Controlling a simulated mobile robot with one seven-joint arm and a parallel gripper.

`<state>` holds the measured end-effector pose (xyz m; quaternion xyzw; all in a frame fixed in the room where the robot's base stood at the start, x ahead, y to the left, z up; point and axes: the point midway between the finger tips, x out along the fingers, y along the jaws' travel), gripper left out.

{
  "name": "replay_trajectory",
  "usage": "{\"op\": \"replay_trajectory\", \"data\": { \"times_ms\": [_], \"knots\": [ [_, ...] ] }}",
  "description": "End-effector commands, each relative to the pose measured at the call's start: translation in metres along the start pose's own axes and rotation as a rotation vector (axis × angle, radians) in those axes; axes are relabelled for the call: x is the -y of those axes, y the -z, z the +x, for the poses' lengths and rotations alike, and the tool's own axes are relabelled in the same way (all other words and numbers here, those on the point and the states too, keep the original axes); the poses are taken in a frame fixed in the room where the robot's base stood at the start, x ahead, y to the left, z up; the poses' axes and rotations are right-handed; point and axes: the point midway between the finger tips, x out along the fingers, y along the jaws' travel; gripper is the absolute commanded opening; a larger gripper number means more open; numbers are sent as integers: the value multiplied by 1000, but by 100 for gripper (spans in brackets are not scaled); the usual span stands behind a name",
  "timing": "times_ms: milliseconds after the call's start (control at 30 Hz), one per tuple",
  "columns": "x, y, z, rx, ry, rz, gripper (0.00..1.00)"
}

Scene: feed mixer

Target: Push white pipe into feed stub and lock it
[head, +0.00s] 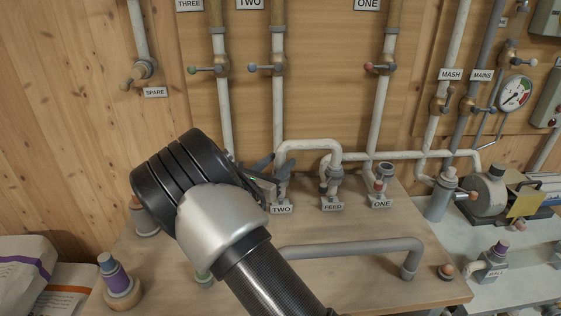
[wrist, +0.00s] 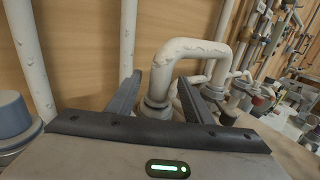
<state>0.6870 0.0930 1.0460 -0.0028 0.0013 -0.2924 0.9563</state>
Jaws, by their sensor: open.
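The white pipe (head: 312,144) is an upside-down U. Its left leg stands over the stub labelled TWO (head: 281,198) and its right leg comes down at the feed stub (head: 332,190). My gripper (head: 268,176) is at the left leg, low down near the TWO stub. In the wrist view the open fingers (wrist: 159,82) stand on either side of the white pipe's near leg (wrist: 162,80), just above a grey collar (wrist: 155,108). I cannot tell whether the fingers touch it. Whether the right leg is seated or locked is too small to tell.
Stub ONE (head: 380,190) stands open to the right of the feed stub. A grey bent pipe (head: 345,247) lies across the front of the bench (head: 330,285). Vertical pipes with valves line the wall behind.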

Motion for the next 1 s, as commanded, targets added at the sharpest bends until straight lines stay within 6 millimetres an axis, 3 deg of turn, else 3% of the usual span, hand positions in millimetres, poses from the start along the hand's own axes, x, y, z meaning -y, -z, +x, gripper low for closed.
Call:
{"op": "replay_trajectory", "data": {
  "times_ms": [400,600,800,1000],
  "knots": [
    [-2,-1,-100,0,-6,1,46],
    [-1,-1,-139,1,-4,0,46],
    [0,-1,-158,2,-2,0,46],
    [0,-1,-161,2,-2,0,46]
  ]
}}
